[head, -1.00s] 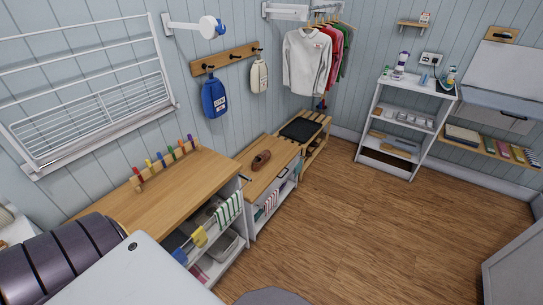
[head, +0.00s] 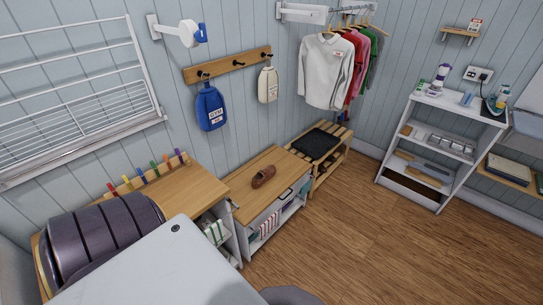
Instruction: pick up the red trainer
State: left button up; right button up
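No clearly red trainer can be made out. A single reddish-brown shoe (head: 263,177) lies on the wooden top of a low white cabinet (head: 237,207) in the middle of the head view. Small dark shapes, perhaps shoes, sit on the lower shelf of the slatted bench (head: 345,133) behind it, too small to tell. Neither of my grippers is in view.
A wooden counter (head: 190,190) with coloured pegs stands at the left, nearer than the cabinet. A white shelf unit (head: 443,140) stands at the back right. Shirts (head: 327,72) hang above the bench. The wooden floor (head: 370,240) in the middle and right is clear.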

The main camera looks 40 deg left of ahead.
aim_at(264, 174)
jog(key=i+l+u, duration=0.15)
jog(key=i, duration=0.65)
jog(key=i+l+u, duration=0.1)
jog(key=i+u, duration=0.3)
jog(key=i+l+u, duration=0.2)
jog(key=i+u, duration=0.2)
jog(key=i+l+u, duration=0.55)
jog(key=u, duration=0.25)
jog(key=i+l+u, duration=0.2)
jog(key=l, duration=0.15)
jog(key=l+u, duration=0.2)
jog(key=l, duration=0.15)
jog(key=i+l+u, duration=0.2)
jog(key=l, duration=0.2)
jog(key=l+u, duration=0.25)
jog(key=l, duration=0.15)
